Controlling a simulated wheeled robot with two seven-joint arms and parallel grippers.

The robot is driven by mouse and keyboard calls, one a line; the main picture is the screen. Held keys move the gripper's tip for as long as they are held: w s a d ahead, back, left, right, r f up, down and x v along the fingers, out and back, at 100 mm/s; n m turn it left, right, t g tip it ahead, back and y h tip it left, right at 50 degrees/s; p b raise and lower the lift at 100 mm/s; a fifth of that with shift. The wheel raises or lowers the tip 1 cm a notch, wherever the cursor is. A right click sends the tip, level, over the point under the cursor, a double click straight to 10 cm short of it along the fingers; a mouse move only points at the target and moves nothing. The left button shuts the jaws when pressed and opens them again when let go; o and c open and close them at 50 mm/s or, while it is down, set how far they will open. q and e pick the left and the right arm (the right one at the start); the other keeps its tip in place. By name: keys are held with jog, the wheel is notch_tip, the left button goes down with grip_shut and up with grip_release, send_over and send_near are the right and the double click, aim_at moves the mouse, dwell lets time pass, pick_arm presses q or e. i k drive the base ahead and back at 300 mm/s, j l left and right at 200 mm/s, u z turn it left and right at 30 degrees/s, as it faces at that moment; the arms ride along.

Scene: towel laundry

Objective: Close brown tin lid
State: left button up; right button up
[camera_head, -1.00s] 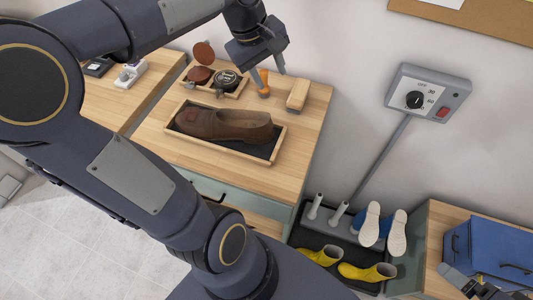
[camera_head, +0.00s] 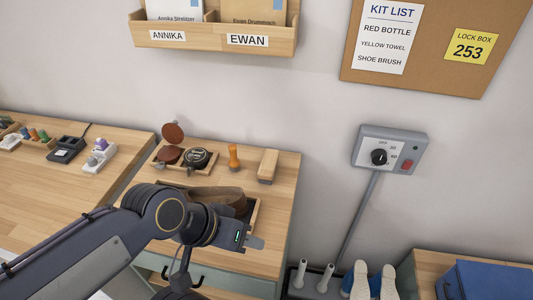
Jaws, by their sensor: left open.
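The brown tin (camera_head: 168,155) sits in a small wooden tray (camera_head: 209,169) at the back of the bench. Its brown lid (camera_head: 173,132) stands raised behind the tin, so the tin is open. A dark tin with a label (camera_head: 198,158) stands right of it in the same tray. My left gripper (camera_head: 257,243) is open, at the right front of the bench, in front of the shoe and well away from the brown tin. Nothing shows between its fingers. My right gripper is not in view.
A brown shoe (camera_head: 222,197) lies in a wooden tray, partly hidden by my left arm. An orange-handled tool (camera_head: 233,157) and a wooden brush (camera_head: 267,165) stand right of the tins. A control box (camera_head: 390,150) is on the wall.

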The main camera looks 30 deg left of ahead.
aim_at(173, 134)
jog(key=u, duration=1.85)
jog(key=z, duration=0.6)
jog(key=j+z, duration=0.3)
jog(key=z, duration=0.15)
jog(key=j+z, duration=0.25)
jog(key=z, duration=0.2)
jog(key=k+j+z, duration=0.15)
jog(key=z, duration=0.25)
jog(key=j+z, duration=0.15)
jog(key=j, duration=0.45)
jog(key=k+j+z, duration=0.2)
jog(key=j, duration=0.35)
